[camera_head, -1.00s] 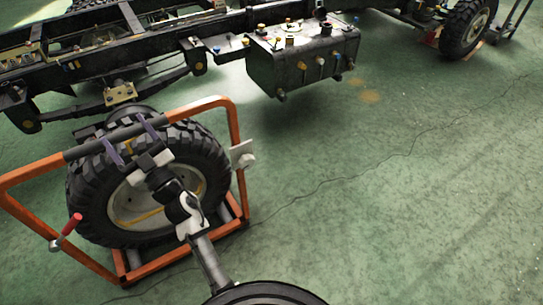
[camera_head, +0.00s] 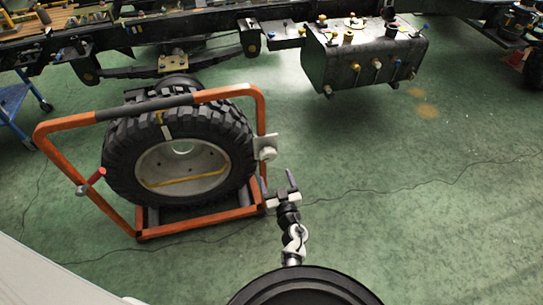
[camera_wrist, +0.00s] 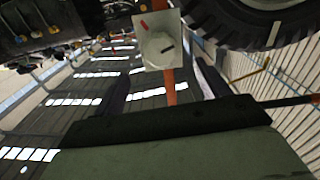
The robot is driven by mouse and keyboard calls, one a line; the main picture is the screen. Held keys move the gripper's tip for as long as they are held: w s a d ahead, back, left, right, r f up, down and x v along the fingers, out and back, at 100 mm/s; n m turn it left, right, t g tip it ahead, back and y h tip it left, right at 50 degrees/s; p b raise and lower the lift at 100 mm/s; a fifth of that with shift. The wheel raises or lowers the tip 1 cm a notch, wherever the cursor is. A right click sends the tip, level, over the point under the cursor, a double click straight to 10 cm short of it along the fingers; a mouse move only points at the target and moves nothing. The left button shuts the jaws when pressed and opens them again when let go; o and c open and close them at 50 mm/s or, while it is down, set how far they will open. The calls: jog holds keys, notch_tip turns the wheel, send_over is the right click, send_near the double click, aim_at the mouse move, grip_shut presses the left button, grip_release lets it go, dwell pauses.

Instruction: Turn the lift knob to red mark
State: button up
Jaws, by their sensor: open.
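The lift knob (camera_head: 268,153) is a pale round knob on a light plate on the right post of an orange frame. In the wrist view the hexagonal-looking knob (camera_wrist: 158,50) carries a dark line pointing right and slightly up. A red mark (camera_wrist: 144,25) is on the plate (camera_wrist: 170,20), above and left of the knob; the dark line is not lined up with it. My gripper (camera_head: 278,184) is open and empty, below and slightly right of the knob in the head view, apart from it. In the wrist view its fingers (camera_wrist: 161,75) stand either side below the knob.
The orange frame (camera_head: 88,120) with a red-handled crank (camera_head: 96,176) surrounds a large tyre (camera_head: 120,150). A vehicle chassis with a dark tank (camera_head: 365,60) lies behind. A blue cart (camera_head: 14,103) stands at left. The green floor at right is clear.

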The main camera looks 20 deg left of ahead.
aim_at(269, 158)
jog(key=b+x, duration=0.2)
jog(key=x, duration=0.8)
jog(key=shift+w+a, duration=0.2)
jog(key=shift+w, duration=0.1)
jog(key=c, duration=1)
